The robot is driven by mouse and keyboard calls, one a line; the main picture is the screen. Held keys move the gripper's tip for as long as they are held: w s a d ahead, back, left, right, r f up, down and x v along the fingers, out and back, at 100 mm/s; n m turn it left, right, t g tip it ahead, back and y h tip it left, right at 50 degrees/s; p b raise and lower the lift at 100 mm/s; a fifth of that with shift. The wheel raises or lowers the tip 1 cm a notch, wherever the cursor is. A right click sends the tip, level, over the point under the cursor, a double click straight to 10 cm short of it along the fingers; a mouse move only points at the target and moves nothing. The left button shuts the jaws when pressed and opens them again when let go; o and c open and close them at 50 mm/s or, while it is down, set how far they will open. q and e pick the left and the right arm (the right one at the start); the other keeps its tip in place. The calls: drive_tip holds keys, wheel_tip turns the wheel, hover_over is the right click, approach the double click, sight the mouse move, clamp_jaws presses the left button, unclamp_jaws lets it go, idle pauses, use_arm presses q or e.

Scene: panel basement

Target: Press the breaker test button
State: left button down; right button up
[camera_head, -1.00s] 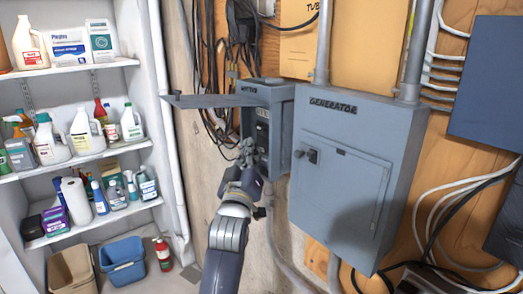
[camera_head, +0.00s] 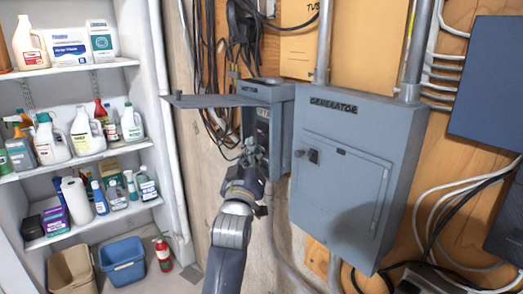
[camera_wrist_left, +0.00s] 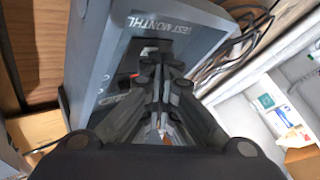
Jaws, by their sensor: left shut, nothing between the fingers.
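A small grey breaker box (camera_head: 282,125) is on the wall in the middle of the head view, with its cover (camera_head: 215,101) swung up and sticking out to the left. My left gripper (camera_head: 251,150) is shut and empty, in front of the box's opening. It hides much of the inside. In the left wrist view the box (camera_wrist_left: 95,45) carries lettering that reads like "TEST MONTHLY", and my gripper (camera_wrist_left: 160,75) overlaps the opening. A small red part (camera_wrist_left: 133,75) shows beside the fingertips. I cannot tell whether the fingers touch anything inside. My right gripper is not in view.
A larger grey box marked "GENERATOR" (camera_head: 345,175) stands close on the right. Conduits and cables run along the wall. White shelves (camera_head: 85,158) with bottles are at the left, above a blue bin (camera_head: 123,262) and a fire extinguisher (camera_head: 163,254).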

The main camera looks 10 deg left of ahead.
use_arm(q)
drive_tip(key=shift+s, duration=0.15)
drive_tip(key=shift+s+f+p, duration=0.1)
drive_tip(key=shift+s+p, duration=0.3)
drive_tip(key=shift+s, duration=0.15)
drive_tip(key=s+a+p, duration=0.2)
drive_tip(key=s+a, duration=0.1)
drive_tip(key=s, duration=0.1)
drive_tip(key=shift+a, duration=0.25)
idle(0.3)
drive_tip(key=shift+w, duration=0.1)
idle(0.4)
